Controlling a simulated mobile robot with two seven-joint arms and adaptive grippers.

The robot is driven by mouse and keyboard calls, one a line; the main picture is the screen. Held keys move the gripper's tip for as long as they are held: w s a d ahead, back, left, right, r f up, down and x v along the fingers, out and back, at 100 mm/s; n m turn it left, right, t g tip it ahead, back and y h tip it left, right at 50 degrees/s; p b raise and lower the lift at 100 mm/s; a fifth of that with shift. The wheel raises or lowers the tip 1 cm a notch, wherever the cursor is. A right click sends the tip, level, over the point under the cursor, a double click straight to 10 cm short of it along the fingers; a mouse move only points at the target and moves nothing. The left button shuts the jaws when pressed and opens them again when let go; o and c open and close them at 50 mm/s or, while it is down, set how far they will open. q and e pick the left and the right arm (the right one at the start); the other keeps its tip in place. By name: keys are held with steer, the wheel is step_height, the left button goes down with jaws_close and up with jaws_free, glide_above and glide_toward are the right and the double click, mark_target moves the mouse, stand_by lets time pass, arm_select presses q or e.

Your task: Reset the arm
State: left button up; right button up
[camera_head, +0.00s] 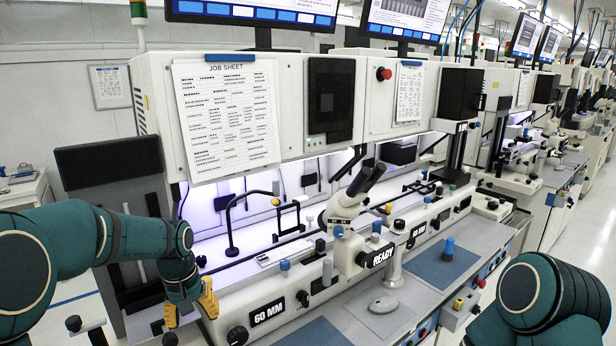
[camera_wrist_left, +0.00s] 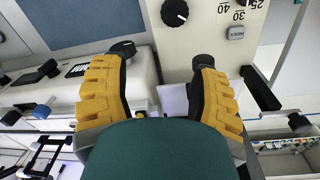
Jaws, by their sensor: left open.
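My left arm (camera_head: 80,245) comes in from the left in the head view, bent at the elbow and hanging down at the wrist. My left gripper (camera_head: 190,308) has yellow fingers and points down beside the left end of the bonder. In the left wrist view the two yellow fingers (camera_wrist_left: 160,85) stand wide apart with nothing between them. My right arm (camera_head: 545,300) shows only as a green link at the lower right of the head view. The right gripper is out of view.
A bonder (camera_head: 275,308) marked 60 MM stands close to my left gripper. A microscope (camera_head: 350,215) rises from it. More machines line the right; the aisle (camera_head: 560,250) is clear.

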arm_select(q)
steer(key=shift+m+h, duration=0.6)
steer(key=shift+h, duration=0.1)
steer(key=s+d+f, duration=0.1)
steer(key=d+f, duration=0.1)
steer(key=f, duration=0.3)
steer(key=s+d+f, duration=0.1)
steer(key=f, duration=0.3)
steer(key=s+d+f, duration=0.1)
steer(key=d+f, duration=0.1)
steer(key=f, duration=0.3)
steer(key=shift+s+d+f, duration=0.2)
steer(key=shift+d+f, duration=0.1)
steer(key=shift+d, duration=0.05)
steer(key=s+d+f+h+b, duration=0.1)
steer(key=s+d+f, duration=0.3)
steer(key=s+f, duration=0.4)
steer(key=s+d+f+t+h+b, duration=0.1)
steer(key=s+d+f+b, duration=0.3)
steer(key=s+f, duration=0.4)
steer(key=shift+d+f+t, duration=0.25)
steer(key=shift+f+t, duration=0.05)
steer(key=shift+f, duration=0.3)
arm_select(e)
step_height(320, 180, down, 6)
steer(key=shift+a+r, duration=0.15)
